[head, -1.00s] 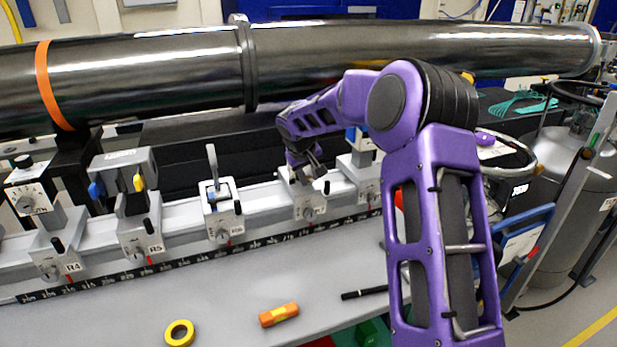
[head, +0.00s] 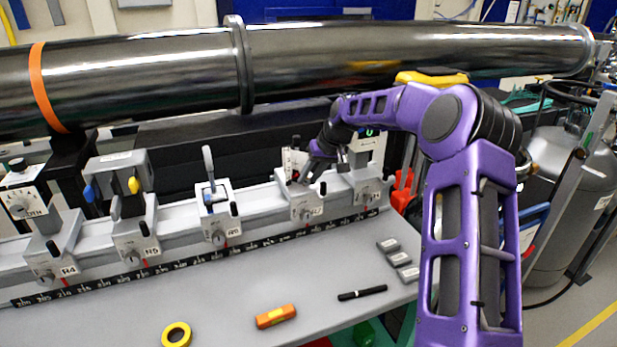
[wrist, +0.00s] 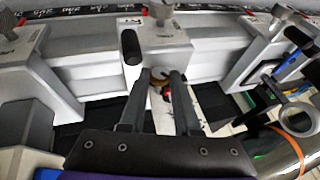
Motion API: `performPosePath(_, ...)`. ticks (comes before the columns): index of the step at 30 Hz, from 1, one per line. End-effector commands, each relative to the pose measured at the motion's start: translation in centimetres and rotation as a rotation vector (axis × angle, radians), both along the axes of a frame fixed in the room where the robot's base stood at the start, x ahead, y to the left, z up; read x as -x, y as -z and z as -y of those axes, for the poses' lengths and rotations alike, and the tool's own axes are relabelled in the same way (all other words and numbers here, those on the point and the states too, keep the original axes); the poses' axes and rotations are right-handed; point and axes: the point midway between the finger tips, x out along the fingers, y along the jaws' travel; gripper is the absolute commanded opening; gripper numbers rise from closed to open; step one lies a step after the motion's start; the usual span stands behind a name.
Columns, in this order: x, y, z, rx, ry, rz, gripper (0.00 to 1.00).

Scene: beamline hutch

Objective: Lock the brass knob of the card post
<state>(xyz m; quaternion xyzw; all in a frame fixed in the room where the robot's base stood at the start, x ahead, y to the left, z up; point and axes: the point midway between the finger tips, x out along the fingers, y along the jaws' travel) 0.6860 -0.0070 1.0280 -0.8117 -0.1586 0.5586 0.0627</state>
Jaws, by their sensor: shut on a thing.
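The card post stands on the rail carriage labelled R7 (head: 307,207). Its white card (head: 291,162) with small red marks shows just left of my gripper (head: 304,177) in the head view. In the wrist view the brass knob (wrist: 158,77) sits between the fingertips of my gripper (wrist: 159,85), and a red mark shows beside it. My fingers are shut on the knob. They hide most of it, so I cannot tell how far it is turned. A black handle (wrist: 131,46) rises close beside the left finger.
Neighbouring carriages R6 (head: 218,222) and R5 (head: 136,240) stand left on the rail. The dark beam pipe (head: 400,55) runs behind and above. Yellow tape (head: 176,335), an orange block (head: 276,316), a black pen (head: 362,293) and grey blocks (head: 403,259) lie on the bench.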

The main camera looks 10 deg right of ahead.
Motion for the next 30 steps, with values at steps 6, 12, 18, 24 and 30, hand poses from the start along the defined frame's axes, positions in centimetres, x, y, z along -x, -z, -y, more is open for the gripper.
performPosePath(6, 0.0, 0.0, 0.1, -0.015, 0.0, -0.003, 0.0)
performPosePath(12, 0.0, 0.0, 0.0, -0.014, 0.0, -0.003, 0.0)
performPosePath(18, 0.0, 0.0, 0.0, -0.013, -0.001, -0.004, 0.43)
performPosePath(24, 0.0, 0.0, 0.0, -0.014, 0.0, -0.004, 0.43)
performPosePath(30, 0.4, -1.4, 0.6, -0.012, 0.001, -0.001, 0.43)
